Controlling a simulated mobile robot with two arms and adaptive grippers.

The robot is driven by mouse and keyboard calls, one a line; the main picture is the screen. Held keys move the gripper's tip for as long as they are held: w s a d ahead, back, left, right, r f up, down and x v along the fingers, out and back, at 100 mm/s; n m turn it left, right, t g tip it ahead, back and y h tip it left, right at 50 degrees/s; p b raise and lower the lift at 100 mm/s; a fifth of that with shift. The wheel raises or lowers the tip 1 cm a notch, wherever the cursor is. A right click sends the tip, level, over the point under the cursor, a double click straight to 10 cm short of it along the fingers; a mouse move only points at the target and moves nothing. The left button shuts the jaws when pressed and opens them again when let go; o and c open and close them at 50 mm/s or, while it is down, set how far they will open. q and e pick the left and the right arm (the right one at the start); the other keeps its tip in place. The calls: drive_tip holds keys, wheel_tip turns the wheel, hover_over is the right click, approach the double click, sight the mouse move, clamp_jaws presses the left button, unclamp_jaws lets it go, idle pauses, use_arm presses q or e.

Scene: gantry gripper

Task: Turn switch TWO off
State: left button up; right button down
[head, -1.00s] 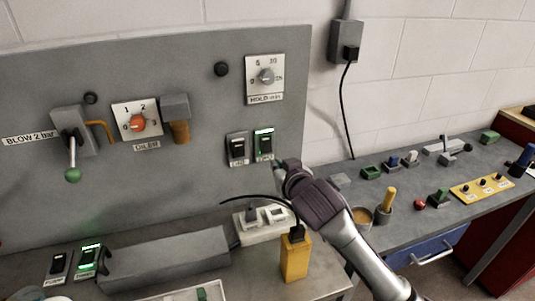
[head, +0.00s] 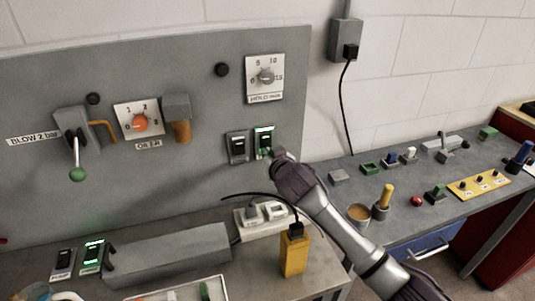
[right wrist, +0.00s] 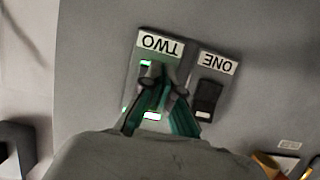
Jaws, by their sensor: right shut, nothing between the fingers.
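Switch TWO (head: 265,141) is a rocker on the grey panel, lit green in the head view. In the right wrist view its labelled plate (right wrist: 143,66) appears upside down, with green light showing around the fingers. My right gripper (head: 273,154) is shut and empty, its tips at the lower part of switch TWO. In the right wrist view the right gripper (right wrist: 161,82) covers much of the rocker; I cannot tell whether it touches. Switch ONE (head: 237,147), dark and unlit, is just left of it and also shows in the right wrist view (right wrist: 207,97). My left gripper is not in view.
A HOLD dial (head: 265,77) sits above the switches. Below are a white socket block (head: 252,222) with a black cable and a yellow box (head: 294,254). A grey lever (head: 76,150) and orange dial (head: 138,123) are further left on the panel.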

drive_tip(key=f+b+v, duration=0.1)
drive_tip(key=b+v, duration=0.1)
drive_tip(key=v, duration=0.9)
drive_tip(key=shift+s+t, duration=0.3)
drive_tip(key=shift+s, duration=0.05)
drive_tip(key=shift+d+f, duration=0.1)
idle(0.4)
